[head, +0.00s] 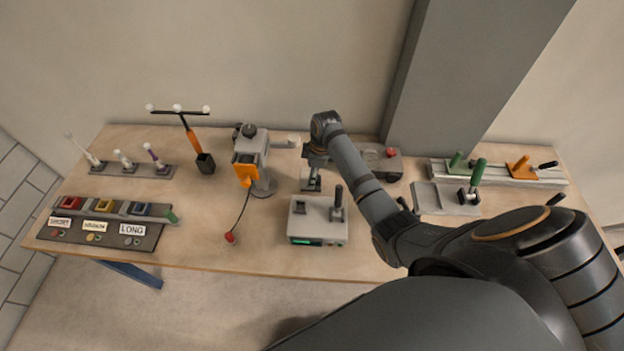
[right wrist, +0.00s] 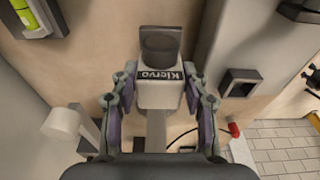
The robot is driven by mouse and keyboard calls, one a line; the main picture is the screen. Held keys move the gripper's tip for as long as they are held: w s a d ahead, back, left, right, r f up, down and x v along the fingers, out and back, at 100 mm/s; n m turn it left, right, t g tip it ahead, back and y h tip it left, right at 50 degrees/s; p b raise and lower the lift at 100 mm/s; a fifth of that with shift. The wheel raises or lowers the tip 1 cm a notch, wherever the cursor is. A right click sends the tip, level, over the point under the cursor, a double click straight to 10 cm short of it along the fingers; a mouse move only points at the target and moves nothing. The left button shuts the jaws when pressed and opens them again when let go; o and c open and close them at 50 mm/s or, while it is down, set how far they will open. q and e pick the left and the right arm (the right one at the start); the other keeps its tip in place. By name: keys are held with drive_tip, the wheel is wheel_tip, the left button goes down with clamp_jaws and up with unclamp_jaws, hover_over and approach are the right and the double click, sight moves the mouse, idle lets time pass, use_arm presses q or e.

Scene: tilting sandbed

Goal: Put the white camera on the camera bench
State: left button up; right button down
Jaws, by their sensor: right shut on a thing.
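The white camera (right wrist: 160,92) shows in the right wrist view with a dark "Klervo" label and a dark round part on its far end. My right gripper (right wrist: 160,112) is shut on it, with one finger on each side. In the head view the gripper (head: 313,166) is over the middle of the table, and the camera (head: 311,180) is partly hidden under it, behind a grey box with a joystick. I cannot tell its height above the table. No label marks the camera bench; a long grey rail (head: 545,179) with green and orange parts lies at the right. My left gripper is out of view.
The joystick box (head: 305,229) stands just in front. A grey stand with an orange part (head: 250,165) is to the left. A black holder (head: 205,163) carries a three-ball wand. A grey block (head: 432,198) with a green lever is at right.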

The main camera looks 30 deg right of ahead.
sight(318, 177)
drive_tip(key=shift+f+p, duration=0.5)
drive_tip(key=shift+f, duration=0.95)
drive_tip(key=shift+f, duration=0.1)
drive_tip(key=c, duration=0.7)
unclamp_jaws()
drive_tip(key=r, duration=0.4)
drive_tip(key=d+r, duration=0.1)
drive_tip(key=r, duration=0.3)
drive_tip(key=s+r+b, duration=0.1)
drive_tip(key=r, duration=0.3)
drive_tip(key=shift+d, duration=0.35)
